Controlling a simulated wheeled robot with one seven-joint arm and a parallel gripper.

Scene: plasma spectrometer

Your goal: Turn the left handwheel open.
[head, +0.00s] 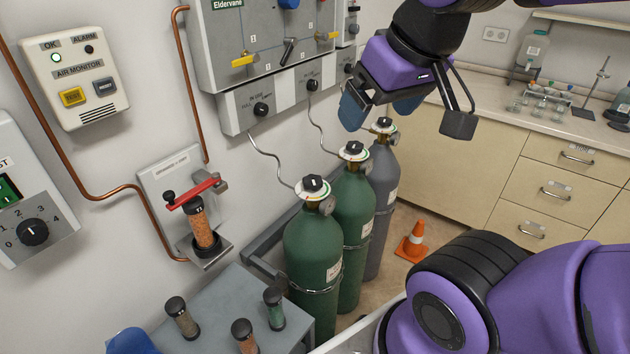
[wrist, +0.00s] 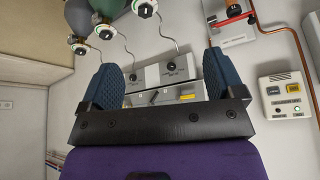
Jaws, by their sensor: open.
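Three gas cylinders stand in a row by the wall, each with a black handwheel on top. The left handwheel (head: 313,184) tops the nearest green cylinder (head: 312,245). The middle handwheel (head: 354,148) tops another green cylinder (head: 353,200), and the right handwheel (head: 384,122) a grey cylinder (head: 383,180). My gripper (head: 380,106) is open and empty, above and right of the left handwheel in the head view, apart from it. In the wrist view my gripper (wrist: 161,65) frames the wall panel; the left handwheel (wrist: 145,9) appears at the top edge, outside the fingers.
A regulator panel (head: 270,50) with thin hoses hangs above the cylinders. A red-levered holder (head: 205,220) is on the wall at left. A grey stand (head: 205,300) with small tubes is front left. An orange cone (head: 413,242) stands on the floor near the drawers.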

